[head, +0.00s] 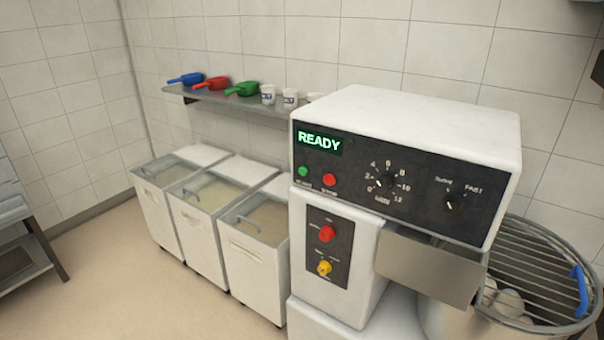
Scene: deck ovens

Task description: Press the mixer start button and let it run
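The white mixer (420,115) stands at the right in the head view, its dark control panel facing me. Its display (320,141) reads READY in green. Below the display are a green button (303,171) and a red button (329,180). A numbered dial (386,181) and a speed dial (454,200) sit to their right. A lower panel holds a larger red button (327,233) and a yellow knob (324,267). The mixer bowl (450,318) is at lower right under a wire guard (540,262). Neither of my grippers is in view.
Several white bins (160,222) stand left of the mixer, some holding pale contents. A wall shelf (225,103) above carries blue, red and green scoops and white cups. A metal rack (25,255) is at far left. The floor (140,295) between is clear.

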